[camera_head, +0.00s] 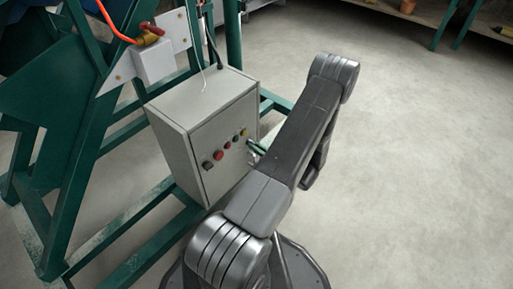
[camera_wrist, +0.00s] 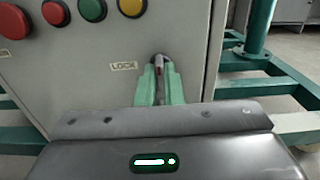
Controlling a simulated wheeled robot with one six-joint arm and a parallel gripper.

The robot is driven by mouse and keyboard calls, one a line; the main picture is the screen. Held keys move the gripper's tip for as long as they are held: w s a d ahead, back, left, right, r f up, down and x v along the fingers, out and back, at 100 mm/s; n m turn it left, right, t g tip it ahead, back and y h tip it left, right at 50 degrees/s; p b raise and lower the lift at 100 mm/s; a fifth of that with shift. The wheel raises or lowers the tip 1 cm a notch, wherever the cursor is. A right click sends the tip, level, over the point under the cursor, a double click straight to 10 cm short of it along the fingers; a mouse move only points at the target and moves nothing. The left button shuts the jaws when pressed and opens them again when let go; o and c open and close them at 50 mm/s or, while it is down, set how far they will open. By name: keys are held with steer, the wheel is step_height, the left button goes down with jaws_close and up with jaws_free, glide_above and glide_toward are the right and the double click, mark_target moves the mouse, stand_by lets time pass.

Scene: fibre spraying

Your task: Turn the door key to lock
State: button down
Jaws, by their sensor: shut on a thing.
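The grey control box (camera_head: 180,150) stands on the green frame, and its door (camera_wrist: 95,95) fills much of the wrist view. The door key (camera_wrist: 159,61) is a small dark upright piece at the door's right side, beside the LOCK label (camera_wrist: 124,66). My gripper (camera_wrist: 160,76) has green fingers shut on the key, one on each side. The fingers hide the key's lower part. In the head view my gripper (camera_head: 256,148) reaches the door's right edge, and the key is too small to make out there.
Red, green and yellow buttons (camera_wrist: 92,9) sit on the door above and left of the key. Green frame beams (camera_wrist: 262,78) run behind and right of the box. Open concrete floor (camera_head: 420,150) lies to the right.

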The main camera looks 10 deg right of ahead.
steer(key=c, duration=1.6)
jaws_free()
steer(key=shift+o, duration=0.2)
steer(key=p+v, duration=0.3)
steer(key=v, duration=1.1)
steer(key=shift+w, duration=0.15)
steer(key=b+x, duration=0.3)
steer(key=x, duration=1)
steer(key=shift+w+a, duration=0.25)
steer(key=shift+a, duration=0.05)
